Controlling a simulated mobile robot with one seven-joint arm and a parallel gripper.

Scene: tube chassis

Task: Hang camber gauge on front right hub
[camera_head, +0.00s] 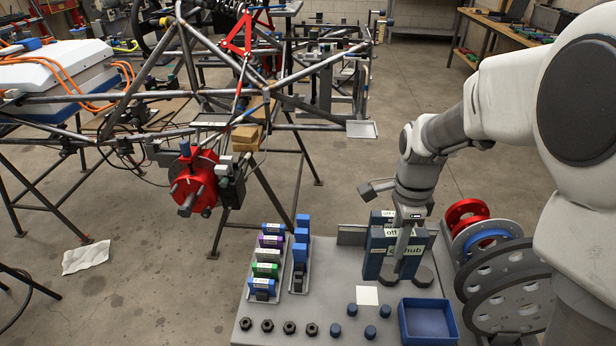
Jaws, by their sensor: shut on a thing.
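The camber gauge (376,254) seems to be one of the upright blue-and-grey blocks with "off" and "hub" labels, standing close together on the right half of the grey bench top. My gripper (403,243) points down among these blocks and is shut on one of them, which appears to be the gauge. The fingers partly cover the blocks, so the exact grip and any gap below are hard to tell. The red hub (194,184) with a protruding grey centre and studs is on the tube chassis at left, well apart from my gripper.
The bench top (345,272) holds racks of coloured labelled blocks (267,258), dark nuts, blue caps, a white card (367,295) and a blue tray (428,322). Discs (497,275) stand at right. Chassis tubes and stand legs (290,190) surround the hub's right side.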

